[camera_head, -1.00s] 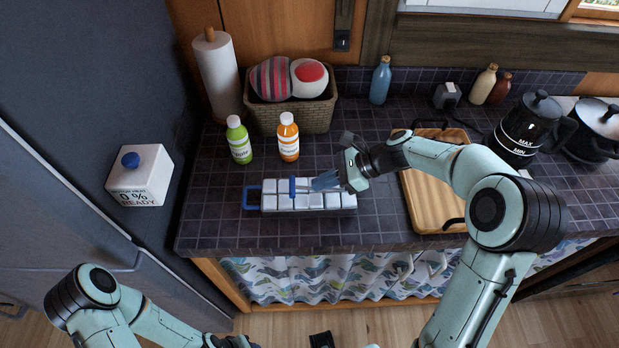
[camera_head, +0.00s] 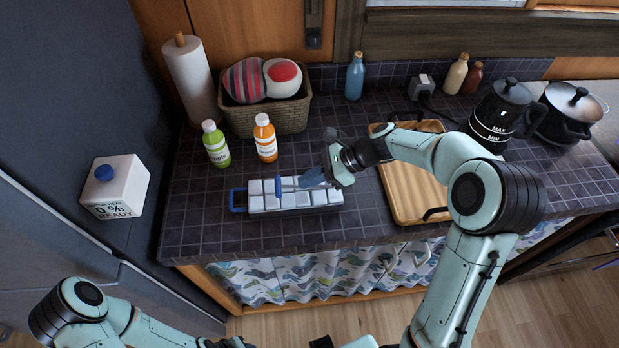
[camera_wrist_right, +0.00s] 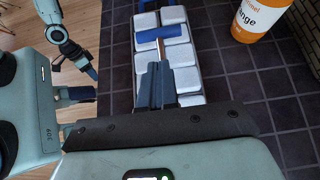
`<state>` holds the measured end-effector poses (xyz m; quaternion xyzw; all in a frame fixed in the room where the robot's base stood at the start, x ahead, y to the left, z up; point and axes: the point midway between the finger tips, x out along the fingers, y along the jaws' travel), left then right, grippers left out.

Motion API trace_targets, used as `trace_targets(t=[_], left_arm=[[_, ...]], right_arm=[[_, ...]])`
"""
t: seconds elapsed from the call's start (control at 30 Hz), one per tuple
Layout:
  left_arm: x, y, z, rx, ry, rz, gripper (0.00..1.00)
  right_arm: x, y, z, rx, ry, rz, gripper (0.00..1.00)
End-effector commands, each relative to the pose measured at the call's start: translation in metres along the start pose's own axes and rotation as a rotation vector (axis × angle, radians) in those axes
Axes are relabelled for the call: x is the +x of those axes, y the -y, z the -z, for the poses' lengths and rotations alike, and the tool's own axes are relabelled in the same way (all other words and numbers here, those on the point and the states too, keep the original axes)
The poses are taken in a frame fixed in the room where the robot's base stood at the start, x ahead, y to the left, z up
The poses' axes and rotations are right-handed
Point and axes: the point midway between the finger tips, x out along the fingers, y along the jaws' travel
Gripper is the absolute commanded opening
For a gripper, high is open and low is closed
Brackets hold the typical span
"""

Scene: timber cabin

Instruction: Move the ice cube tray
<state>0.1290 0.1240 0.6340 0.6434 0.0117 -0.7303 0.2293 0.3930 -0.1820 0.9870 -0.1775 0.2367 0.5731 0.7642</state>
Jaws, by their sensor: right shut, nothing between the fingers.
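The ice cube tray (camera_head: 322,208) is a long dark tray filled with pale cubes, with a blue handle at its left end. It lies on the dark tiled counter near the front edge and also shows in the right wrist view (camera_wrist_right: 183,50). The right wrist view shows the closed tips (camera_wrist_right: 158,38) above the cubes. My left gripper (camera_head: 230,342) is only partly seen at the bottom edge.
A green bottle (camera_head: 216,146) and an orange bottle (camera_head: 265,140) stand behind the tray, before a wicker basket (camera_head: 280,118). A wooden board (camera_head: 408,195) lies to the right. Bare counter (camera_head: 192,205) lies left of the tray.

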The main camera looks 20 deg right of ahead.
Motion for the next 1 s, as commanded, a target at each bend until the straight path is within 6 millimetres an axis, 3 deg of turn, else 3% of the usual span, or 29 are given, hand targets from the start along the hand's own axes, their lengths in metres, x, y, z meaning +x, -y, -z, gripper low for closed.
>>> trace_targets(t=[0.43,0.77,1.0], left_arm=[[-0.001,-0.001,0.001,0.0,-0.001,0.0,0.42],[-0.021,-0.012,0.012,0.006,-0.018,-0.006,0.42],[-0.014,-0.008,0.008,0.004,-0.011,-0.004,0.42]], right_arm=[[-0.001,0.0,-0.001,-0.001,0.0,0.0,0.0],[-0.01,0.003,-0.016,-0.002,0.001,-0.001,0.0],[-0.044,0.003,0.013,0.003,-0.002,0.003,0.0]])
